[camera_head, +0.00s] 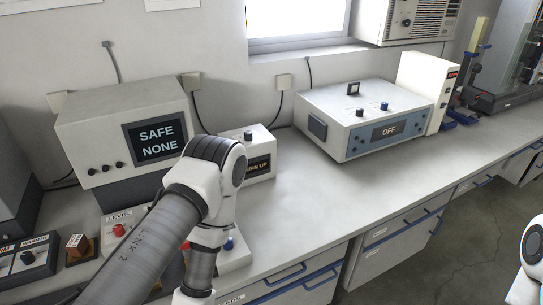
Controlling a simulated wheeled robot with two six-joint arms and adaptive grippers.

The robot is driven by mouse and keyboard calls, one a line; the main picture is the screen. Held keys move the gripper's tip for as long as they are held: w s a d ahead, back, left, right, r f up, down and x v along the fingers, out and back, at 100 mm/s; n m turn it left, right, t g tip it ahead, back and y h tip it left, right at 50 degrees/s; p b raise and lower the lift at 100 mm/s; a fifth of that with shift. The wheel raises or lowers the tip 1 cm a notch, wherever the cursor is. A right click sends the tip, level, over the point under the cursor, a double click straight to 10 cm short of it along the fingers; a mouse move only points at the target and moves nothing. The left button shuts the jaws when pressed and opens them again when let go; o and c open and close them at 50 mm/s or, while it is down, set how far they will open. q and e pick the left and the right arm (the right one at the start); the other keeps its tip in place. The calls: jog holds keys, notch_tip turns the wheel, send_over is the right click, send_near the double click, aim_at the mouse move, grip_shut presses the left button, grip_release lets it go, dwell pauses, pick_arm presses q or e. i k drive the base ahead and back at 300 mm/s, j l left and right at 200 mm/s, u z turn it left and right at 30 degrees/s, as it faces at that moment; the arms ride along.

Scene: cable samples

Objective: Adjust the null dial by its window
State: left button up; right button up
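A small white box (263,141) stands against the wall behind my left arm. Its dark window (260,164) shows amber letters that read "URN UP", with the left end hidden by my arm. A black knob (248,136) sits on its top; no label naming the null dial is readable. My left arm comes in from the lower left, bends in front of this box and runs down out of the picture, so its gripper is not in view. Only a white piece of my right arm shows at the lower right edge; its gripper is not in view.
A monitor (157,138) reads "SAFE NONE". A panel marked "LEVEL" (119,215) with red and blue knobs lies partly under my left arm. A larger instrument (390,132) reads "OFF". The bench top (325,195) is clear between my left arm and that instrument.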

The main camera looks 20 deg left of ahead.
aim_at(248, 135)
jog(key=u, duration=0.8)
